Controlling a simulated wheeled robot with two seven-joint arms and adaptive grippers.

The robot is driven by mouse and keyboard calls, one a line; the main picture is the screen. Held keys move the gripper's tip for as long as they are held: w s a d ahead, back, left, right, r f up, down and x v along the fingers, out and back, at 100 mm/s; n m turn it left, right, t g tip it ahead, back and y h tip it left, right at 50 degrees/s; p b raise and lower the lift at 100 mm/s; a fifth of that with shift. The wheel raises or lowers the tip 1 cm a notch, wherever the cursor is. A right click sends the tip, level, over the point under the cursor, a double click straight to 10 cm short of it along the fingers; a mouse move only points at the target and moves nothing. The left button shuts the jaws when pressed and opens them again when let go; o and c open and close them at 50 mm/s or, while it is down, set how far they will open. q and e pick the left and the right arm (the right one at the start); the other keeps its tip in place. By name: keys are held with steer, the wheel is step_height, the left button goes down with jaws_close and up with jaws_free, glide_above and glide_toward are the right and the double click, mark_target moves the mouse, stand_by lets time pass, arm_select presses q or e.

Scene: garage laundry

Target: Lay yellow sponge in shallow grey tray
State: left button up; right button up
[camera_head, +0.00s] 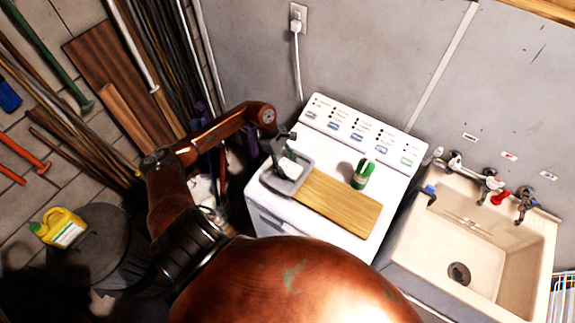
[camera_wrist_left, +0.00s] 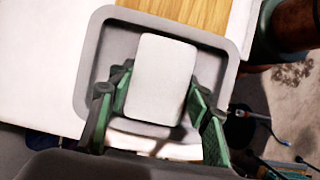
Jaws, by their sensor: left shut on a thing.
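My left gripper (camera_head: 284,153) is over the shallow grey tray (camera_head: 268,181), shut on a pale, nearly white block (camera_head: 289,168). This block is the likely sponge, though its face does not look yellow here. In the left wrist view the block (camera_wrist_left: 161,78) sits between the two green-padded fingers, inside the outline of the tray (camera_wrist_left: 86,75). I cannot tell whether the block touches the tray floor. The tray lies on the white washer top. My right gripper is not in view.
A wooden board (camera_head: 338,202) lies right beside the tray, and a green container (camera_head: 362,175) stands behind it. The washer's control panel (camera_head: 360,133) rises at the back. A sink (camera_head: 478,245) is at right. A yellow jug (camera_head: 61,228) stands at left.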

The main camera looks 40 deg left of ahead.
arm_select(q)
steer(key=shift+f, duration=0.1)
steer(key=shift+f+b, duration=0.1)
steer(key=shift+b, duration=0.25)
steer(key=o, duration=1.5)
steer(key=shift+c, duration=0.2)
steer(key=shift+r, duration=0.35)
steer(key=b+v, duration=0.3)
steer(key=v, duration=0.8)
steer(key=shift+a+r, duration=0.2)
steer(key=shift+r, duration=0.1)
steer(key=shift+s, duration=0.1)
